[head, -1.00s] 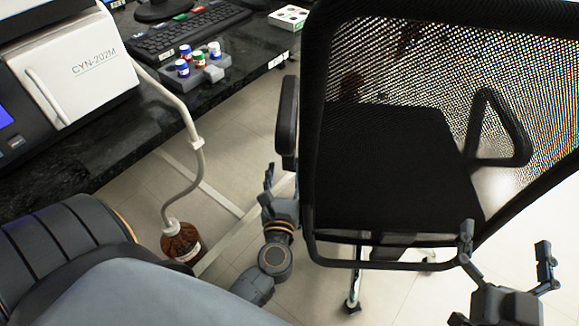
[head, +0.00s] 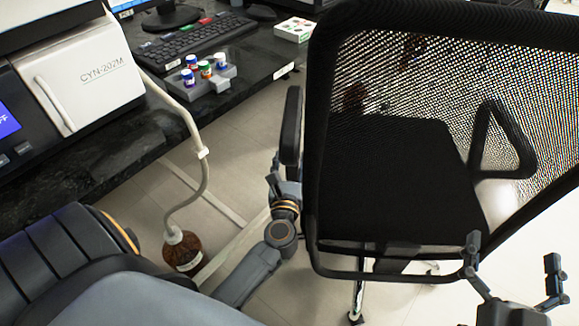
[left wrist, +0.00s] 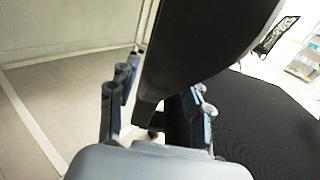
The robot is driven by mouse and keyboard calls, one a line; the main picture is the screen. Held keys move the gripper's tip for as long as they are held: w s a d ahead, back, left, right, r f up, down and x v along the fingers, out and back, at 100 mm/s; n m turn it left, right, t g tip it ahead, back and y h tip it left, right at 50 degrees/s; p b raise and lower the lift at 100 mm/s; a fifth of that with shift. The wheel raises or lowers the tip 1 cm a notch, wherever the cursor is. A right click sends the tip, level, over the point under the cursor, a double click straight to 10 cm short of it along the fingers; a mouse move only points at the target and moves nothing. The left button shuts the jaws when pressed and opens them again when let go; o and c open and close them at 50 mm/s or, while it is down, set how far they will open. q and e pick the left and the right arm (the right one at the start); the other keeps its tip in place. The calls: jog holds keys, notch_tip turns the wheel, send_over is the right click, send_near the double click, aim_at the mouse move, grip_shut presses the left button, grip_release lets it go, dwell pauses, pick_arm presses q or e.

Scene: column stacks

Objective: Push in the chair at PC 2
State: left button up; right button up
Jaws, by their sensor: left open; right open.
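The black office chair (head: 390,180) with a mesh back stands at the right of the head view, its back towards me. Its left armrest (head: 290,130) is beside the dark desk (head: 110,150). My left gripper (head: 275,182) is low at the chair's left side, below that armrest and partly hidden. In the left wrist view my left gripper (left wrist: 160,105) is open, its fingers either side of the black armrest support (left wrist: 146,112); I cannot tell whether they touch it. My right gripper (head: 514,262) is open and empty near the lower right of the chair back.
A white CYN-202M machine (head: 85,75) stands on the desk, with a vial rack (head: 208,80) and a keyboard (head: 200,38) beyond. A brown bottle (head: 183,250) with a tube stands on the floor below the desk edge. Pale floor shows between desk and chair.

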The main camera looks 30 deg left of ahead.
pick_arm(q)
grip_shut()
dwell(0.3)
jog(key=shift+a, duration=0.1)
pick_arm(e)
jog(key=shift+a, duration=0.1)
